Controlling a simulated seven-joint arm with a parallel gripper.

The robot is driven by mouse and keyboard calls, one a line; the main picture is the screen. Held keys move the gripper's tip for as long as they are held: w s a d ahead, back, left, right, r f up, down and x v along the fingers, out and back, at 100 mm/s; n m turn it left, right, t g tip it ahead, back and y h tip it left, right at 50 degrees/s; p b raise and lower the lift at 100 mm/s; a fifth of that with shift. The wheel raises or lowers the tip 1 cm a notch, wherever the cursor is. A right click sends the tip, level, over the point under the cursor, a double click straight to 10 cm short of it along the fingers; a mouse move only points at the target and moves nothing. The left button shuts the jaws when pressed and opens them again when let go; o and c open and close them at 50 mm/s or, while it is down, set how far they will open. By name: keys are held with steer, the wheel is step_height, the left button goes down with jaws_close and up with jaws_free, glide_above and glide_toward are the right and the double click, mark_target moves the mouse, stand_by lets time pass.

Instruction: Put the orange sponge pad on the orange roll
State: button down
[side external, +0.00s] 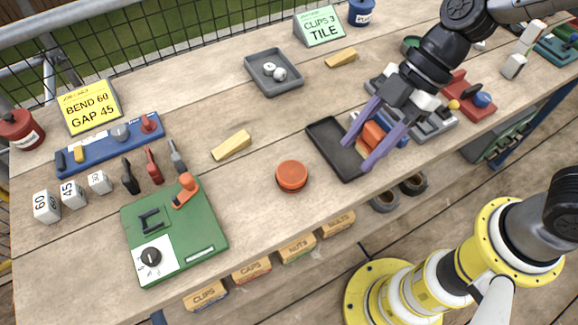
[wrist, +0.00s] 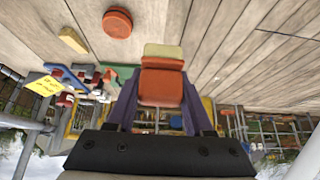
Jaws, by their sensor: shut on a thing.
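The orange sponge pad (side external: 373,133) is between the two purple fingers of my gripper (side external: 358,154), which is shut on it. In the wrist view the pad (wrist: 160,87) fills the space between the fingers (wrist: 160,100), with a cream-coloured part (wrist: 163,51) at its far end. The orange roll (side external: 292,176) is a short round disc lying on the wooden bench, left of my gripper and apart from it. The roll also shows at the top of the wrist view (wrist: 117,23). In the side view my gripper appears over the black tray.
The black tray (side external: 324,134) lies right of the roll. A green board (side external: 205,238) with an orange-handled lever stands to the left. A wooden wedge (side external: 231,145) and a grey tray (side external: 259,67) lie farther back. The bench around the roll is clear.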

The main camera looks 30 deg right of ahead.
steer(key=w+a+f, duration=0.4)
steer(key=w+a, duration=0.2)
glide_above(284, 175)
step_height(284, 175, down, 6)
steer(key=shift+s+r, duration=0.1)
steer(key=shift+r, duration=0.05)
steer(key=shift+f, duration=1.5)
steer(key=shift+c, duration=1.4)
jaws_free()
steer(key=shift+f, duration=0.1)
